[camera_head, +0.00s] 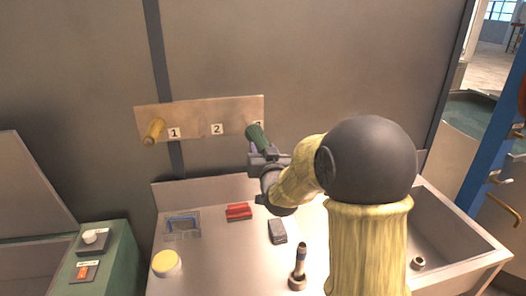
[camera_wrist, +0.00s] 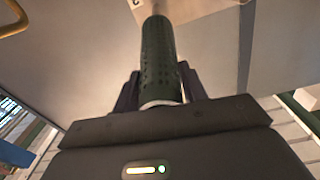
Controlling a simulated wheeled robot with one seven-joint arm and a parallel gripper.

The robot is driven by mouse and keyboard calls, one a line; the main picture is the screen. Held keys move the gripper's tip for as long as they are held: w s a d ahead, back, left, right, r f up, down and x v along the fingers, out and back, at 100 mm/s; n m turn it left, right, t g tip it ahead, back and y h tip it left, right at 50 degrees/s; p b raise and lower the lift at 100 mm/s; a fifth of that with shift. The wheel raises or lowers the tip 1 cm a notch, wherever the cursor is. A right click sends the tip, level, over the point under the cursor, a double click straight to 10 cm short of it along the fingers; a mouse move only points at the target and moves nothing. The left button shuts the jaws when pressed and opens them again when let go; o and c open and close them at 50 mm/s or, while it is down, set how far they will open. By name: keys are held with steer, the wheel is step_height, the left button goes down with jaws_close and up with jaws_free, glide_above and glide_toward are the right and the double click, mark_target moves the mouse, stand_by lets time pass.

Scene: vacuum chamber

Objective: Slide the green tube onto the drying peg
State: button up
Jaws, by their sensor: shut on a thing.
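The green tube (camera_head: 256,134) is held in my gripper (camera_head: 264,156), tilted, with its far end in front of the right part of the wooden board (camera_head: 190,118). In the wrist view the green tube (camera_wrist: 158,55) points away between the two fingers of my gripper (camera_wrist: 160,88), which is shut on it. A short pale piece shows between the tube's far end and the board (camera_wrist: 195,10); it looks like a peg, but I cannot tell how far it sits inside the tube. A wooden peg (camera_head: 154,130) sticks out bare beside label 1.
Label 2 (camera_head: 217,129) is mid-board; the label right of the tube is partly hidden. Below lie a red object (camera_head: 239,211), a grey block (camera_head: 277,231), a yellow-topped round container (camera_head: 166,263) and an upright tool (camera_head: 299,268). A sink (camera_head: 450,240) is at right.

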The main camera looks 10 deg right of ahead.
steer(key=shift+w+f+b, duration=0.15)
steer(key=shift+w+b, duration=0.05)
steer(key=shift+w, duration=1.05)
steer(key=shift+w+f+b, duration=0.15)
steer(key=shift+w+b, duration=0.05)
steer(key=shift+w, duration=1)
steer(key=shift+b, duration=1.25)
stand_by(0.6)
steer(key=shift+w, duration=0.2)
stand_by(0.3)
steer(key=shift+w+f, duration=0.15)
steer(key=shift+w, duration=1)
steer(key=shift+w+f, duration=0.15)
steer(key=shift+w, duration=1)
steer(key=shift+b, duration=0.85)
